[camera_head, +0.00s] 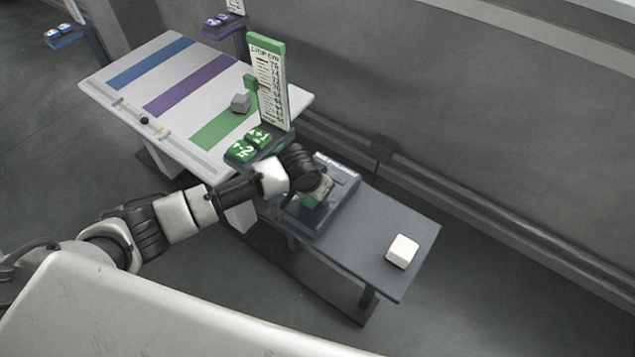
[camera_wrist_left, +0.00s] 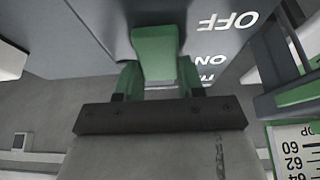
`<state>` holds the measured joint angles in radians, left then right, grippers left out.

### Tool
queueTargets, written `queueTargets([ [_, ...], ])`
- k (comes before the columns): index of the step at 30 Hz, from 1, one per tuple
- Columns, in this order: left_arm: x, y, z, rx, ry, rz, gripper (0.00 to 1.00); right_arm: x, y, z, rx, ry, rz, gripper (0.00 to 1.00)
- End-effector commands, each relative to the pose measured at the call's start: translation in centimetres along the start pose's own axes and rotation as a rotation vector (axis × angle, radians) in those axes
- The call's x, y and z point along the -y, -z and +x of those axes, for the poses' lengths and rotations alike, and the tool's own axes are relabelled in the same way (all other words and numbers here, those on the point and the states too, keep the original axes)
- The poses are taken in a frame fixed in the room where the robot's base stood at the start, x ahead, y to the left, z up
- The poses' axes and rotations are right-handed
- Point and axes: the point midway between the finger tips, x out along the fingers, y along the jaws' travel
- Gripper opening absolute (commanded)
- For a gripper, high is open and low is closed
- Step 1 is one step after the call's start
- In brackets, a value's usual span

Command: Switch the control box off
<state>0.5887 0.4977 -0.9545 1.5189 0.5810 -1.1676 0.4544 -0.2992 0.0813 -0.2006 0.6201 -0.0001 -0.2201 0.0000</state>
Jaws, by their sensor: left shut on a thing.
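The control box (camera_head: 345,205) is a grey box on the low dark table, partly covered by my left arm. My left gripper (camera_head: 316,194) is at the box, with a bit of green showing at its tips. In the left wrist view the gripper (camera_wrist_left: 157,82) is shut on a green handle (camera_wrist_left: 155,52) at the box's grey face (camera_wrist_left: 205,40). The face carries the words OFF and ON, upside down in that view; OFF is farther from the gripper than ON. The handle's exact setting is hard to tell. My right gripper is not in view.
A white cube (camera_head: 402,251) lies on the low dark table (camera_head: 375,240). A white table (camera_head: 125,80) with blue, purple and green stripes stands behind, a grey block (camera_head: 240,102) on its green stripe. A green-framed scale board (camera_head: 270,85) and green buttons (camera_head: 248,146) stand close behind my gripper.

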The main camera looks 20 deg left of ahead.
Motion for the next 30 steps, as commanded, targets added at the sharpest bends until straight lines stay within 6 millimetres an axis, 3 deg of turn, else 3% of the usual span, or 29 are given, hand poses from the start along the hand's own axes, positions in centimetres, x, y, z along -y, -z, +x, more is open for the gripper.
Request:
queueTargets([
  [7, 0.0, 0.0, 0.1, -0.002, 0.000, 0.000, 0.15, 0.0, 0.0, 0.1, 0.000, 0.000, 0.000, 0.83],
  [8, 0.0, 0.0, 0.1, -0.002, 0.000, 0.000, 0.40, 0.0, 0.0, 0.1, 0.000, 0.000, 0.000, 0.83],
  [13, 0.0, 0.0, 0.0, -0.001, 0.000, 0.000, 0.64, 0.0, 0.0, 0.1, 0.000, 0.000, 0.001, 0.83],
  [23, 0.0, 0.1, -0.5, -0.003, -0.001, 0.001, 0.64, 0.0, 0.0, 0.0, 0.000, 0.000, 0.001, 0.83],
  [30, 0.0, 0.1, -4.5, -0.006, -0.001, 0.001, 0.64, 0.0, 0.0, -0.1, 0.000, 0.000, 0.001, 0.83],
])
